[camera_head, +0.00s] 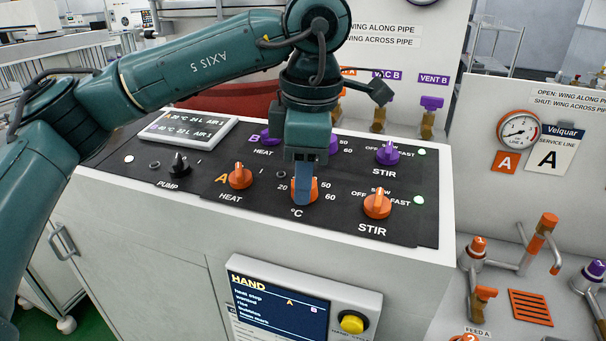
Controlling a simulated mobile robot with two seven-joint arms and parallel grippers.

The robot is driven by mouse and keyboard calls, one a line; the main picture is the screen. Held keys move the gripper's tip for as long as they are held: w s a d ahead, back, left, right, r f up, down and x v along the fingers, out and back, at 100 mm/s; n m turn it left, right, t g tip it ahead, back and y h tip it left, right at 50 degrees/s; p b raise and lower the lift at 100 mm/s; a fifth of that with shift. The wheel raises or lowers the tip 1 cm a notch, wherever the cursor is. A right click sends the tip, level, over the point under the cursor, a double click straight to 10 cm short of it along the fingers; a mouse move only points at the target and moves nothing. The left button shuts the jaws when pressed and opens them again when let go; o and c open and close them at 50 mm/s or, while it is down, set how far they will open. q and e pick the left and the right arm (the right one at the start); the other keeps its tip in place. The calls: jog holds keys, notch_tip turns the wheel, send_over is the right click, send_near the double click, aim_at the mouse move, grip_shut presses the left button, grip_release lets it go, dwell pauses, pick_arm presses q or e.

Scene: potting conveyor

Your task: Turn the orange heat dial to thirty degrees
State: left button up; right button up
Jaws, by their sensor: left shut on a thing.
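The orange heat dial (313,191) sits on the black control panel (335,228), with "20", "50", "60" and "°C" printed around it. My left gripper (304,192) points straight down over the dial and is shut on it. The fingers hide most of the dial and its pointer, so I cannot tell its setting. The orange heat switch knob (240,177), marked "A" and "HEAT", stands to the left of the dial. My right gripper is not in view.
An orange stir knob (377,204) and a purple stir knob (387,153) stand to the right. A black pump knob (179,164) and a tilted display (187,130) are at the left. A hand panel (282,307) is on the cabinet front. Valves and pipes fill the right side.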

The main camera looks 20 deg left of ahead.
aim_at(311, 206)
pick_arm(q)
jog(key=shift+m, duration=1.1)
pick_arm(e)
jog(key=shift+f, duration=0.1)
pick_arm(q)
jog(key=o, duration=1)
jog(key=shift+c, duration=0.2)
notch_tip(311, 206, up, 13)
jog(key=s+d+p, duration=0.1)
jog(key=p, duration=0.1)
jog(key=shift+d, duration=0.25)
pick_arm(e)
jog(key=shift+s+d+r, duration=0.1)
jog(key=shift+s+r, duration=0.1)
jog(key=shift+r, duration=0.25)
pick_arm(q)
jog(key=shift+s, duration=0.15)
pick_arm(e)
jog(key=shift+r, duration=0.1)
